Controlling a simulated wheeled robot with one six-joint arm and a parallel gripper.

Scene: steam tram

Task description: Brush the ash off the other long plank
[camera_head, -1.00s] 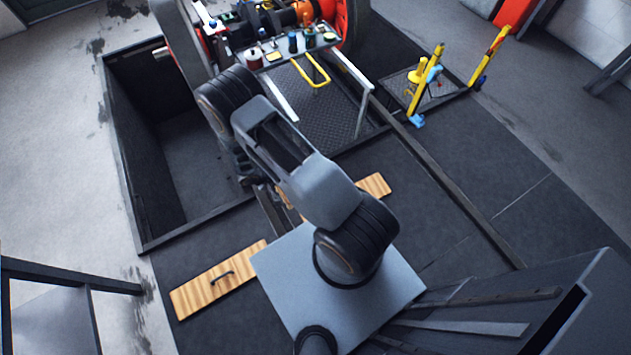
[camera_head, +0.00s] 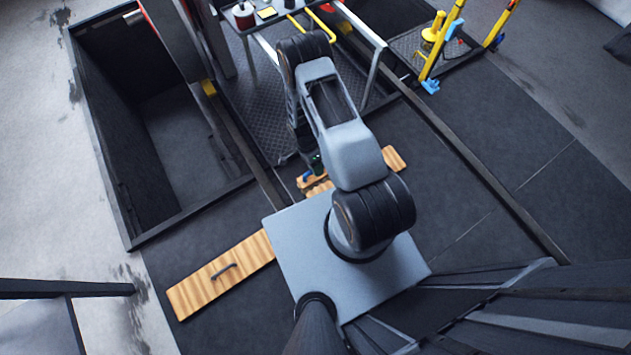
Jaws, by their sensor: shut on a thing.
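One long wooden plank (camera_head: 200,291) with a dark handle lies on the dark floor at the left. A second wooden plank shows at its right end (camera_head: 394,158) and in a small part near my gripper; my arm and base hide the rest. My gripper (camera_head: 313,171) is low over the left part of this second plank, partly hidden by the arm. It is shut on a small tool, taken as the brush, with a blue bit (camera_head: 307,177) showing. Whether it touches the wood I cannot tell. Ash is too fine to make out on either plank.
An open pit (camera_head: 165,120) lies at the left behind the planks. Rails (camera_head: 470,165) run across the floor. A grey tool table (camera_head: 270,20) with white legs stands at the back. Yellow posts (camera_head: 442,45) stand at the back right. The floor at right is clear.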

